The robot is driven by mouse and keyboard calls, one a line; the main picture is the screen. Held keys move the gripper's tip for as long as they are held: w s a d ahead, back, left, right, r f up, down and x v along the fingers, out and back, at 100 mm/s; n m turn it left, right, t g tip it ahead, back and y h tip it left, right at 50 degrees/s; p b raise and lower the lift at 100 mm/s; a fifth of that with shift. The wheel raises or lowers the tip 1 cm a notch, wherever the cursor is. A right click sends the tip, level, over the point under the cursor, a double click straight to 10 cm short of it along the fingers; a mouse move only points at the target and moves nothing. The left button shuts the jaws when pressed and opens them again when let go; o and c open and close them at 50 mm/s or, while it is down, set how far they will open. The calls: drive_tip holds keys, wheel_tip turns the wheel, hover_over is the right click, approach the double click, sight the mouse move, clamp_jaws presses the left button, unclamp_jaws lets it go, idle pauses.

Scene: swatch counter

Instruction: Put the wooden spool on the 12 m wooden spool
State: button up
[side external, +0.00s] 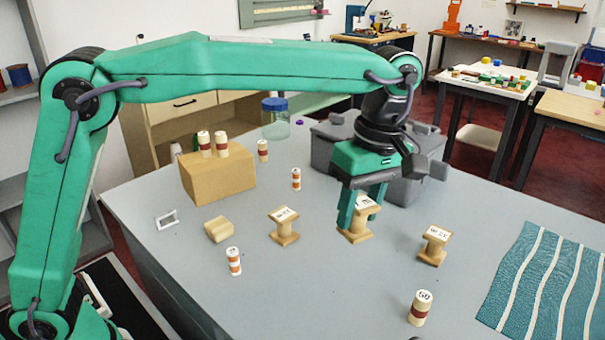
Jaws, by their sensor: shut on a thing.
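My gripper (361,209) points down near the middle of the counter, with its fingers shut on a wooden spool (356,236). This spool is upright with a pale printed label on top, partly hidden by the fingers. I cannot tell whether its base touches the counter. A second labelled wooden spool (284,228) stands upright to the left. A third labelled wooden spool (434,247) stands upright to the right. Their labels appear upside down; the left one may read 12 M, and the others are too small to read surely.
A cardboard box (218,178), a lidded jar (275,122) and a grey case (420,178) are behind. Striped teal cloth (545,285) covers the right.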

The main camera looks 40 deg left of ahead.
sight(361, 212)
drive_tip(key=w+a+f, duration=0.1)
drive_tip(key=w, duration=0.1)
drive_tip(key=w+a+f, duration=0.4)
drive_tip(key=w, duration=0.1)
drive_tip(key=shift+f, duration=0.1)
drive_tip(key=shift+w+f, duration=0.1)
drive_tip(key=shift+f, duration=0.45)
drive_tip(key=shift+r, duration=0.15)
